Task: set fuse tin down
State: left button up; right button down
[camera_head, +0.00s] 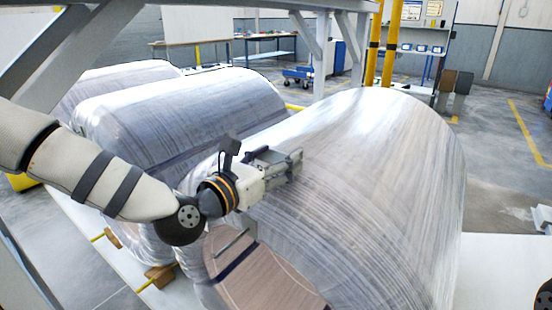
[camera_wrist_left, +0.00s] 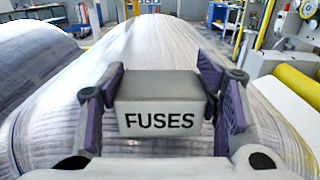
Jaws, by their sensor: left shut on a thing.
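The fuse tin (camera_wrist_left: 158,108) is a pale grey box with FUSES in black on its face, seen in the left wrist view. My left gripper (camera_wrist_left: 163,95) is shut on it, with a purple-padded finger against each side. In the head view, my left gripper (camera_head: 287,164) is over the near wrapped coil (camera_head: 380,165), near its upper left side. The tin is hard to tell from the fingers there. Whether the tin touches the coil's film is not clear. My right gripper is not in view.
Two more wrapped coils (camera_head: 190,112) lie to the left, close beside the near one. A grey steel frame (camera_head: 75,35) crosses the upper left. Yellow posts (camera_head: 383,45) stand behind. A white flat surface (camera_head: 490,265) is at the lower right.

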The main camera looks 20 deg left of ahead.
pick_arm(q)
jog(key=shift+r, duration=0.1)
jog(key=shift+f, duration=0.2)
jog(key=o, duration=1.3)
